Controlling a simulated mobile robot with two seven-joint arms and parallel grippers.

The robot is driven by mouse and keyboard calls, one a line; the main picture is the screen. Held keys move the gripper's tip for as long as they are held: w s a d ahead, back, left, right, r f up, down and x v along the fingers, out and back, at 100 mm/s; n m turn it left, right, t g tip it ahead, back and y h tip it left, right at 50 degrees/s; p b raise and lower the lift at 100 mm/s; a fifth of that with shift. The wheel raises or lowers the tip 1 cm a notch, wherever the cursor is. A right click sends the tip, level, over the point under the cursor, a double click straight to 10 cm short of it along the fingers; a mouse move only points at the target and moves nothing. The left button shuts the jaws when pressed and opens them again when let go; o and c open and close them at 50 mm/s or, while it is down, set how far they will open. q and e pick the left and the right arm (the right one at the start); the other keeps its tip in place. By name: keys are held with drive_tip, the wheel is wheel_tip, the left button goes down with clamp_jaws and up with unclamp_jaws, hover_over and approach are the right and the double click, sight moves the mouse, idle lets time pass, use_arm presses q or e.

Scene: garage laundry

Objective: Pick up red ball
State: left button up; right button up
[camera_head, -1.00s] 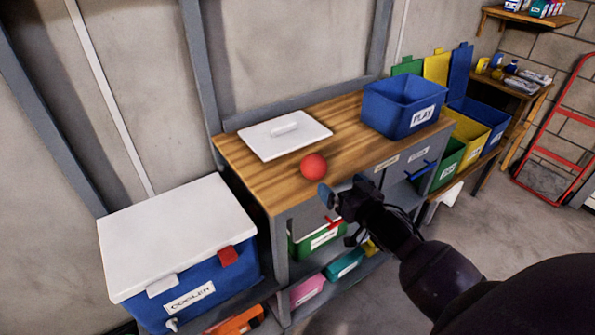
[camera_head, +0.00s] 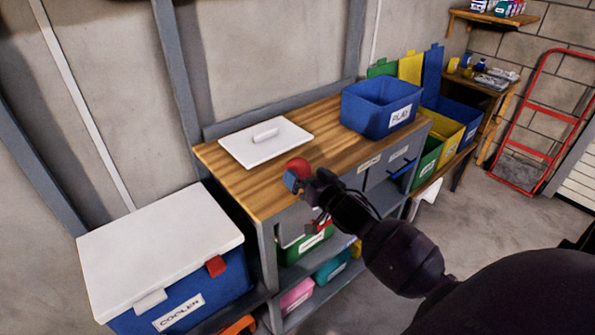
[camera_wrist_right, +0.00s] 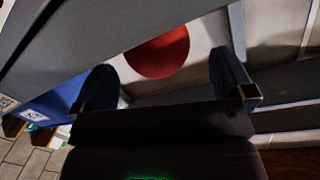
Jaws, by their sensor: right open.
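The red ball (camera_head: 299,166) sits on the wooden bench top near its front edge in the head view. Its lower part is hidden behind my right gripper (camera_head: 305,184). In the right wrist view the red ball (camera_wrist_right: 160,56) shows just beyond the gap between the two fingers of my right gripper (camera_wrist_right: 165,82). These fingers are spread open with nothing held between them. I cannot tell from these views whether a finger touches the ball. My left gripper is not in view.
On the wooden bench (camera_head: 235,181) lie a white lid (camera_head: 246,146) behind the ball and a blue bin (camera_head: 369,118) at the right. A blue cooler with a white top (camera_head: 160,245) stands at the lower left. Bare wood lies between lid and bin.

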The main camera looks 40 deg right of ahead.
sight(298, 168)
drive_tip(key=shift+w+d+f, duration=0.1)
drive_tip(key=shift+w, duration=1)
drive_tip(key=shift+w+d+f, duration=0.1)
drive_tip(key=shift+w, duration=1)
drive_tip(key=shift+c, duration=0.5)
drive_tip(key=c, duration=0.9)
drive_tip(key=shift+r, duration=0.15)
